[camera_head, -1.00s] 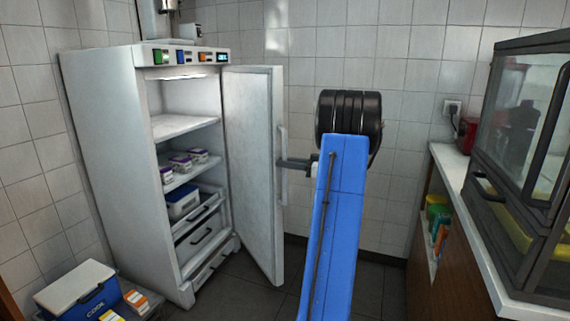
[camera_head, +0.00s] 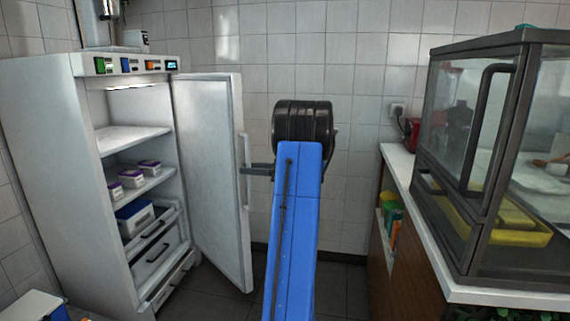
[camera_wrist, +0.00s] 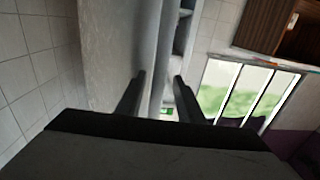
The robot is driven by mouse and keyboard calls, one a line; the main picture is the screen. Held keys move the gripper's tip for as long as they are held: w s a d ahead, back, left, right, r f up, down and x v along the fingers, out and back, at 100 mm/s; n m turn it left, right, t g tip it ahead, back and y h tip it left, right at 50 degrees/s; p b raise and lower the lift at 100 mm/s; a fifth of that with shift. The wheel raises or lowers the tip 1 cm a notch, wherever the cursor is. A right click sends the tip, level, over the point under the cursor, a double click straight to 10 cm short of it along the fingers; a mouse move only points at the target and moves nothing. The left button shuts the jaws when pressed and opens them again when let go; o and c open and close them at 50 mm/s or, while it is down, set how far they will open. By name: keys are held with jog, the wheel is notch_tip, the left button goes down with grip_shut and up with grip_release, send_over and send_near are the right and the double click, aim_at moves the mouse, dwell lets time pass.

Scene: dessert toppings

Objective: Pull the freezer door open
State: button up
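The tall white freezer (camera_head: 50,150) stands at the left in the head view with its door (camera_head: 210,180) swung wide open. Its shelves and drawers show inside. A vertical handle (camera_head: 245,150) runs along the door's free edge. My gripper (camera_head: 246,171) is at this handle, and its fingertips are too small to read there. In the wrist view my gripper's two dark fingers (camera_wrist: 160,85) stand apart, with a pale bar, likely the handle, between them. A gap seems to show beside the fingers. The door's face (camera_wrist: 105,50) fills the area left of them.
A counter (camera_head: 398,165) with a dark glass display case (camera_head: 470,150) stands at the right. A blue and white cool box (camera_head: 35,308) shows at the lower left. Dark floor lies between freezer and counter. The tiled wall (camera_head: 370,50) is behind my arm.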

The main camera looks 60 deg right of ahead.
jog(key=s+d, duration=0.4)
jog(key=d, duration=0.3)
jog(key=s+d, duration=0.4)
jog(key=d, duration=0.3)
dwell(1.7)
jog(key=shift+d, duration=0.1)
jog(key=shift+c, duration=0.7)
